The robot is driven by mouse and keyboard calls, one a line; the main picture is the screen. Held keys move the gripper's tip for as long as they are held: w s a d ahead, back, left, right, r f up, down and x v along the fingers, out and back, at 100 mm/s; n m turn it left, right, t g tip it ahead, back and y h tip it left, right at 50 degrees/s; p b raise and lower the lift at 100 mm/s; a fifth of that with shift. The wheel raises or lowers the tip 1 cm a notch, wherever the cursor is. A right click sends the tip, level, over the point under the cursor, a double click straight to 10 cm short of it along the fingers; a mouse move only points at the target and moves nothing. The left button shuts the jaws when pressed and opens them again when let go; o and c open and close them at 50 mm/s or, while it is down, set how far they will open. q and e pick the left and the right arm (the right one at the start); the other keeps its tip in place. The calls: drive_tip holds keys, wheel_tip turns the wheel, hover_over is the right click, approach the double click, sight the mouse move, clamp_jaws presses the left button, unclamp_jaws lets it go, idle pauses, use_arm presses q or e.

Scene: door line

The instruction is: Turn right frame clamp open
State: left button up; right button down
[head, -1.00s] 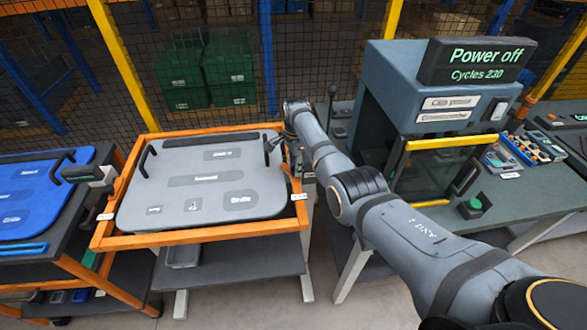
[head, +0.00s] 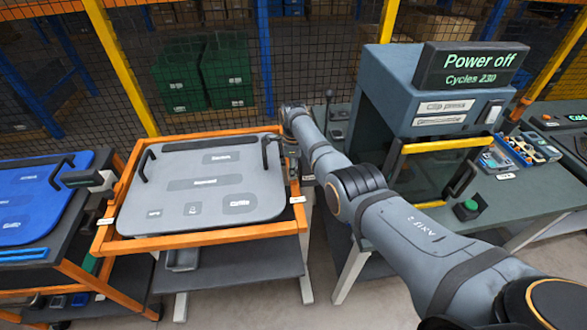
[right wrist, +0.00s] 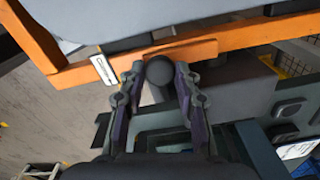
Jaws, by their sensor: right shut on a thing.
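The orange frame (head: 208,236) holds a grey panel (head: 245,208) with black handles. The right frame clamp is at the frame's right side. In the right wrist view its dark round knob (right wrist: 159,71) stands beside the orange rail, with a dark grey block (right wrist: 222,92) behind it. My right gripper (right wrist: 158,80) is shut on this knob, one finger on each side. In the head view my right gripper (head: 291,152) is small and partly hidden by my arm, so the clamp's angle is unclear there. My left gripper is not in view.
A similar clamp (head: 88,178) sits at the frame's left side, near a blue panel (head: 30,205). To the right, a press (head: 430,90) reading "Power off" stands on a bench, with a green button (head: 468,208). A mesh fence is behind.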

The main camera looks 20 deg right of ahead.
idle(0.4)
drive_tip(key=c, duration=1)
unclamp_jaws()
drive_tip(key=shift+o, duration=0.2)
drive_tip(key=shift+r, duration=0.15)
wheel_tip(320, 180, up, 12)
